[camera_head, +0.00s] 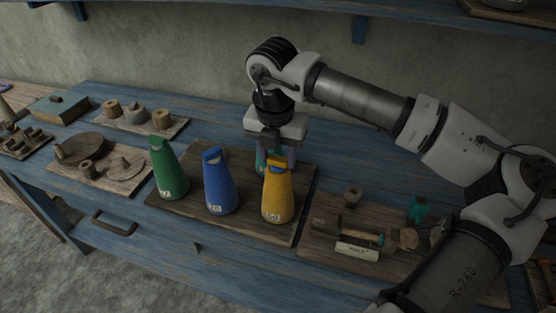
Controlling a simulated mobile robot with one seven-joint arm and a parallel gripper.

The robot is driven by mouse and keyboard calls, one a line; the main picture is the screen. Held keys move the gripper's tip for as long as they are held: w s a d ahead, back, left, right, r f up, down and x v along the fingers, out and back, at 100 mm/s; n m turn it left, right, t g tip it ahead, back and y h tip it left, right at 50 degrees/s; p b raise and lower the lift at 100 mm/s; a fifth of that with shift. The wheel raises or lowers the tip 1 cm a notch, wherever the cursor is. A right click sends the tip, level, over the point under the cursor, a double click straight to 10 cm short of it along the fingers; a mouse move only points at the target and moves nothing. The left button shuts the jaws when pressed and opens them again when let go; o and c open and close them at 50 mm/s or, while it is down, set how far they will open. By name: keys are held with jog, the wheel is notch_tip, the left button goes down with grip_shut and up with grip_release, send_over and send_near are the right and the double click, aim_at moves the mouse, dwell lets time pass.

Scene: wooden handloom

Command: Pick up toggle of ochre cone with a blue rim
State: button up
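The ochre cone (278,196) stands upright on a dark wooden board, with a pale label low on its front. A blue rim (283,170) shows near its top, with an ochre toggle (275,161) above it. My gripper (276,164) points down just behind the ochre cone's top. Its two fingers are spread apart. The cone's top hides part of the space between them, and something teal shows beside the left finger. I cannot tell whether the fingers touch anything.
A blue cone (220,186) and a green cone (168,172) stand left of the ochre one on the dark board (240,225). A tray (320,240) with small tools and a paper label lies at right. Wooden parts lie on boards at left.

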jog(key=c, duration=0.5)
jog(key=shift+o, duration=0.2)
